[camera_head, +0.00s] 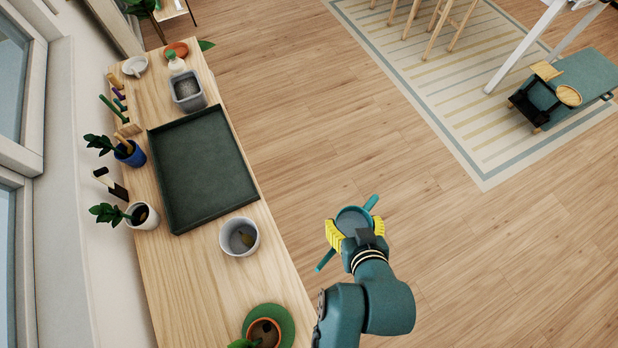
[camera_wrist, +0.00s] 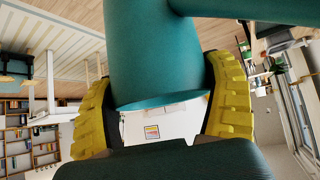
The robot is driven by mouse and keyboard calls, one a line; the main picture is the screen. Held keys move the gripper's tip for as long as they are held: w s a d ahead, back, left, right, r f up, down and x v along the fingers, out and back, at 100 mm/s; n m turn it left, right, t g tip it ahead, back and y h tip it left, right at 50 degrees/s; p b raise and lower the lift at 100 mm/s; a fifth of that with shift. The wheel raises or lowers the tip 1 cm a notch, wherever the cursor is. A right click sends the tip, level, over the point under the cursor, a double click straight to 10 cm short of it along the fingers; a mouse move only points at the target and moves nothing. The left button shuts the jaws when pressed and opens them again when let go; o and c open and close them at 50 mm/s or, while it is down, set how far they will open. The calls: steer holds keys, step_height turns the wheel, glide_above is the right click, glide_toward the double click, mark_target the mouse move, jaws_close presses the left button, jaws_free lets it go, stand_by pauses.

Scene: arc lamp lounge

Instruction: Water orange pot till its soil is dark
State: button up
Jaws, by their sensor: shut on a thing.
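The orange pot (camera_head: 250,333) stands on a round green saucer (camera_head: 285,317) at the near end of the wooden bench, partly cut off by the bottom edge of the head view. Its soil (camera_head: 265,330) looks brown, and green leaves show at its left. My gripper (camera_head: 355,229) is shut on a teal watering can (camera_head: 352,218), with a yellow finger on each side of its body. The can is held over the floor, right of the bench and apart from the pot. In the wrist view the can (camera_wrist: 155,50) fills the space between my fingers (camera_wrist: 163,95).
The wooden bench (camera_head: 185,280) runs along the window wall. It bears a dark tray (camera_head: 200,170), a white pot (camera_head: 238,250), a grey square pot (camera_head: 188,103), a blue pot (camera_head: 135,155) and a white potted plant (camera_head: 150,222). Open floor lies to the right.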

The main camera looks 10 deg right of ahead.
steer(key=s+a+f+n+y, duration=0.2)
steer(key=a+f+n, duration=0.1)
steer(key=a, duration=0.4)
steer(key=s+a+f+n+t+y, duration=0.1)
steer(key=s+a+f+n+y, duration=0.1)
steer(key=a, duration=0.5)
steer(key=s+a+f+n+y+b, duration=0.1)
steer(key=s+a+f+n+y, duration=0.1)
steer(key=a+f+n, duration=0.3)
steer(key=shift+s+a+f+t+y, duration=0.35)
steer(key=shift+s+a, duration=0.55)
steer(key=shift+a, duration=0.4)
